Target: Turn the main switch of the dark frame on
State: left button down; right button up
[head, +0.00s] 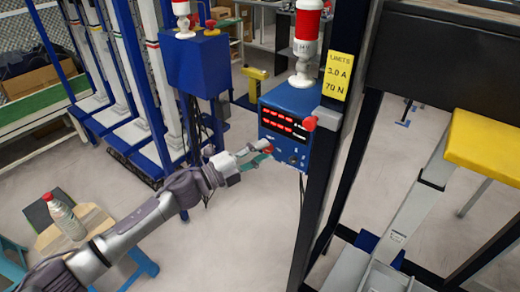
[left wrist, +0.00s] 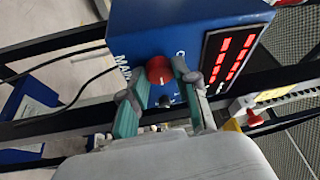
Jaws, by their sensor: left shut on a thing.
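The dark frame (head: 330,150) stands right of centre in the head view and carries a blue control box (head: 292,153) with lit red displays. The main switch is a red knob (left wrist: 158,70) on the box face beside white lettering, seen in the left wrist view. My left gripper (head: 262,148) reaches the box's lower left in the head view. In the left wrist view its two green-grey fingers (left wrist: 160,85) are shut on the red knob, one on each side. The fingers hide part of the knob, and its exact turn angle cannot be told. My right gripper is not in view.
A red push button (head: 309,123) sticks out by the box's upper right, and a red-and-white beacon (head: 306,40) stands above. A second blue box (head: 197,62) is at the back left. A bottle (head: 64,217) stands on a stool (head: 90,222).

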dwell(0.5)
pick_arm(q)
jog(key=c, duration=0.9)
grip_release()
jog(key=shift+o, duration=0.2)
jog(key=v, duration=1.2)
